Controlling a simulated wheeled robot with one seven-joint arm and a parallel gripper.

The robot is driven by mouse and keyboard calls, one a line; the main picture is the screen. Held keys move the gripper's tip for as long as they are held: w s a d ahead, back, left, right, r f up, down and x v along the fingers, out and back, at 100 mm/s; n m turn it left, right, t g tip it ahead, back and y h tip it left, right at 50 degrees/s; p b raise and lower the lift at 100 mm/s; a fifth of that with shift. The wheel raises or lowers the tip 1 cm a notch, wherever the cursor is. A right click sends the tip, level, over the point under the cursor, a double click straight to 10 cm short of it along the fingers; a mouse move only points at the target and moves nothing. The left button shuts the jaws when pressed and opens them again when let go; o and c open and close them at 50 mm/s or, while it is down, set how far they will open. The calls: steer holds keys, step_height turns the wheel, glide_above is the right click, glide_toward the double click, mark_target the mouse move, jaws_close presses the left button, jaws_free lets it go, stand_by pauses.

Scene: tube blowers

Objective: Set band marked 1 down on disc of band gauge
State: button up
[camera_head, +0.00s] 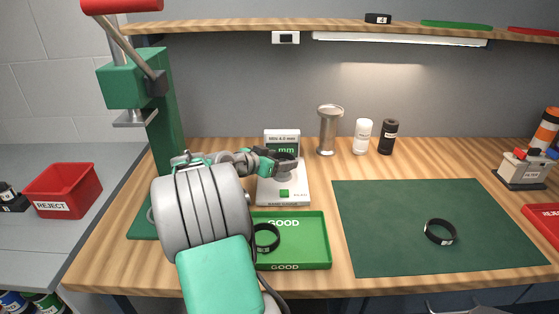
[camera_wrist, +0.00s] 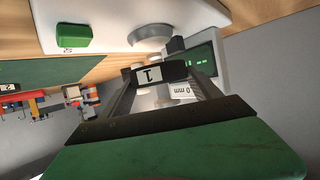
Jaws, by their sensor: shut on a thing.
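The band marked 1 (camera_wrist: 162,73) is black with a white label and sits between my fingertips in the wrist view. My gripper (camera_wrist: 165,90) is shut on it. The band gauge (camera_head: 295,191) is a white unit with a green button and a screen at the back of the bench. Its round silver disc (camera_wrist: 150,34) shows in the wrist view, apart from the band in the picture. In the head view my gripper (camera_head: 283,162) is over the gauge, in front of its screen, and hides the disc and most of the band. The gap between band and disc is hard to judge.
A green GOOD tray (camera_head: 312,263) with a black band (camera_head: 266,238) stands in front of the gauge. A green mat (camera_head: 380,250) with another band (camera_head: 440,232) lies right. A metal stand (camera_head: 328,130) is right behind the gauge; a green press (camera_head: 165,130) stands left.

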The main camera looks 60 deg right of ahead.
mark_target(279, 176)
steer(key=shift+f+b, duration=2.05)
steer(key=shift+f, duration=0.2)
steer(key=o, duration=1.4)
steer(key=shift+o, duration=0.2)
steer(key=v, duration=0.8)
steer(key=shift+d, duration=0.1)
